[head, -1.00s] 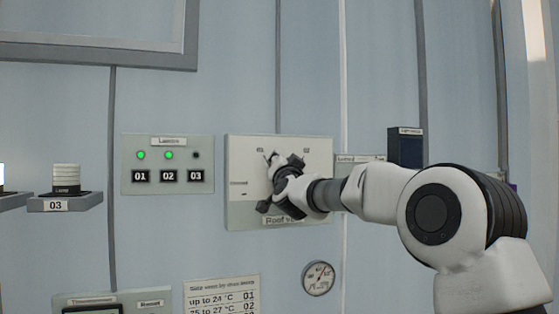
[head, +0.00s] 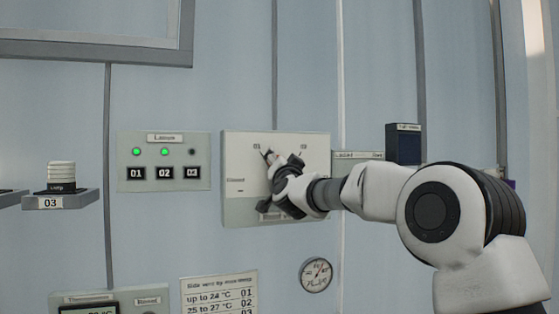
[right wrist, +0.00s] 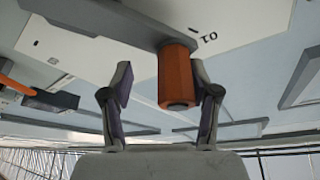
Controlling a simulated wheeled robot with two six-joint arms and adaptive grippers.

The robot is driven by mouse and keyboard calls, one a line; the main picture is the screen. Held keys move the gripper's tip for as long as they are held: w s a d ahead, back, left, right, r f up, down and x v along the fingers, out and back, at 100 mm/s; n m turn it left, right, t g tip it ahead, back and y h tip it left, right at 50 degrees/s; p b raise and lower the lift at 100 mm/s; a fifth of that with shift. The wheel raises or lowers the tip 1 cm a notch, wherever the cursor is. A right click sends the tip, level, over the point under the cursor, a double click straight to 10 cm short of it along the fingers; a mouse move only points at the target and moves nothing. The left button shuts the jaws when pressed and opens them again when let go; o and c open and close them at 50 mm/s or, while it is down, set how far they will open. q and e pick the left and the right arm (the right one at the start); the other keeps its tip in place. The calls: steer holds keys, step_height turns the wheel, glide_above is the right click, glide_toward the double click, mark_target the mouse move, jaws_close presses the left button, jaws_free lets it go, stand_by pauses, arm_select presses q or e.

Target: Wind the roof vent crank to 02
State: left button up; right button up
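The roof vent panel (head: 238,165) is a pale plate on the wall with 01 at its upper left, another mark at its upper right and a closed mark at left. My right gripper (head: 279,172) is at the panel's middle and hides most of the crank. In the right wrist view the crank's orange handle (right wrist: 177,75) stands between my fingers, close to the 01 mark (right wrist: 208,37). The right-hand finger is close against the handle; a clear gap shows on the other side, so the gripper looks open around it. My left gripper is out of view.
A lamp panel (head: 125,165) to the left has green lights over 01 and 02; 03 is dark. A side vent chart (head: 218,290) and a round gauge (head: 316,275) are below. A dark box (head: 404,147) is at right.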

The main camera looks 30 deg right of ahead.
steer(key=shift+a+r, duration=0.1)
steer(key=shift+a, duration=0.05)
steer(key=v, duration=0.7)
steer(key=shift+s, duration=0.25)
